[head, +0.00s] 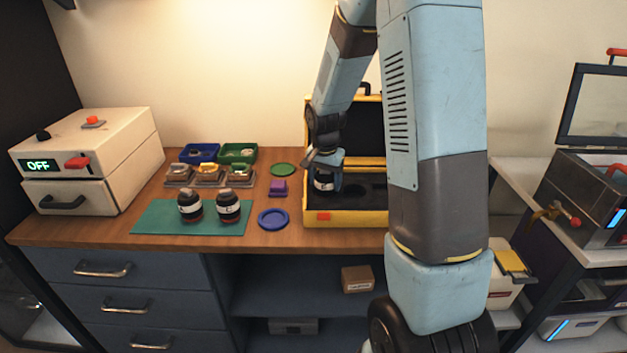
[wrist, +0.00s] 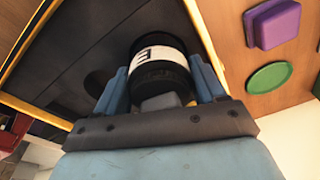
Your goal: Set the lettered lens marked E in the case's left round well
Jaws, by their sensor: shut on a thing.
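The lens marked E (wrist: 157,57) is black with a white band, and the letter E shows in the wrist view. My gripper (wrist: 165,85) is shut on it, one blue finger on each side. In the head view my gripper (head: 325,168) reaches down over the left part of the open yellow case (head: 345,219), with the lens (head: 323,183) at or just above the left well. Whether the lens touches the case floor I cannot tell. Another round well (head: 354,190) shows dark to its right.
Two more banded lenses (head: 190,206) (head: 228,206) stand on a green mat (head: 152,217) to the left. A blue ring dish (head: 273,219), a purple block (head: 278,187) and a green disc (head: 283,169) lie left of the case. The case lid stands open behind.

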